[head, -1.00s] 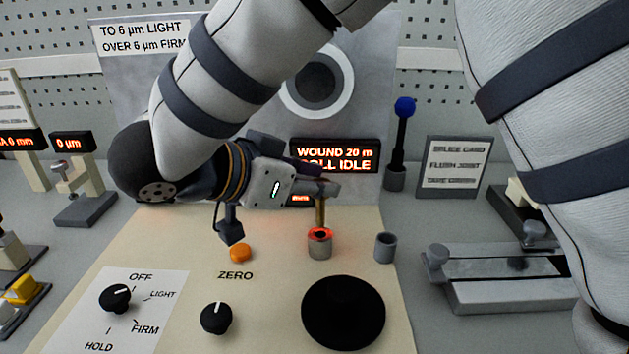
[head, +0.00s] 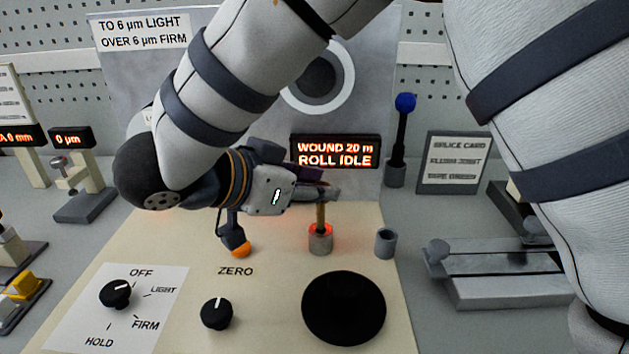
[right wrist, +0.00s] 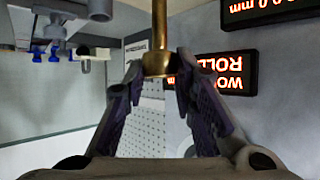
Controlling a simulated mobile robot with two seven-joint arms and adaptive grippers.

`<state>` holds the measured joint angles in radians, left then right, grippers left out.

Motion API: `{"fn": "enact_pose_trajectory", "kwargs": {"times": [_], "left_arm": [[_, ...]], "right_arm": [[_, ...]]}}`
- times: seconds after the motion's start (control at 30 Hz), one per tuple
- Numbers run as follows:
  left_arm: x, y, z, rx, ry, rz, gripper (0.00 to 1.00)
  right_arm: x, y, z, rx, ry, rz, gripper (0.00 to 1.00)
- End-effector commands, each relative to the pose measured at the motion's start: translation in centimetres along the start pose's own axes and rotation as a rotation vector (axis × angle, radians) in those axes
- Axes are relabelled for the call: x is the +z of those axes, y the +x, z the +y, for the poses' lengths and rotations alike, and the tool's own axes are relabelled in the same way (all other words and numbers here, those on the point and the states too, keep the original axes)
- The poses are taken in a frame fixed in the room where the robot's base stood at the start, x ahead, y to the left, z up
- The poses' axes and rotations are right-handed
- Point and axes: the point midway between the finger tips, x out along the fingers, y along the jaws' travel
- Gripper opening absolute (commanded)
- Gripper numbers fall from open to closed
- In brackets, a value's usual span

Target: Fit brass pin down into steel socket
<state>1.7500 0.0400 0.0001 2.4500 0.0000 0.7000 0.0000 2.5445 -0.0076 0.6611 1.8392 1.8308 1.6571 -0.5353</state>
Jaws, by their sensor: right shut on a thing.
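The brass pin (head: 320,214) is upright, its lower end at the mouth of the steel socket (head: 320,244), whose rim glows red. How deep the pin sits inside cannot be told. My right gripper (head: 326,191) comes in from the left and is shut on the pin's upper end. In the right wrist view, the brass pin (right wrist: 160,28) and its wider collar (right wrist: 157,64) show at the fingertips of the right gripper (right wrist: 158,80). The socket is not clear in that view. My left gripper is not in view.
An empty grey cup (head: 385,243) stands just right of the socket. The display (head: 335,152) reads WOUND 20 m, ROLL IDLE. A blue-topped post (head: 404,125) stands behind.

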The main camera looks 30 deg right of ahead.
Motion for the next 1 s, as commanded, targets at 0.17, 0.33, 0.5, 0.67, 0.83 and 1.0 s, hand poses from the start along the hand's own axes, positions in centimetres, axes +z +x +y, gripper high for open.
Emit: {"fn": "enact_pose_trajectory", "kwargs": {"times": [0.17, 0.33, 0.5, 0.67, 0.83, 1.0], "left_arm": [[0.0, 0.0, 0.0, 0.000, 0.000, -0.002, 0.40], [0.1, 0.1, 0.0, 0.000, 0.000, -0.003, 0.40], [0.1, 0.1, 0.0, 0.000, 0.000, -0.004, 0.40], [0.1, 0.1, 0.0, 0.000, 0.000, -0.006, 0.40], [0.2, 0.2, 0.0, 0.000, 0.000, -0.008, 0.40], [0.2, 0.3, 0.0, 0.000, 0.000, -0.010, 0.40]], "right_arm": [[0.4, 0.2, 0.0, 0.000, -0.001, 0.001, 0.00], [0.8, 0.4, 0.0, 0.000, -0.002, 0.001, 0.00], [1.1, 0.6, 0.0, 0.000, -0.001, 0.001, 0.00], [1.5, 0.8, 0.0, 0.000, -0.001, 0.000, 0.00], [1.9, 1.0, 0.0, 0.001, -0.002, 0.000, 0.00], [2.3, 1.2, 0.0, 0.001, -0.001, 0.000, 0.00]]}}
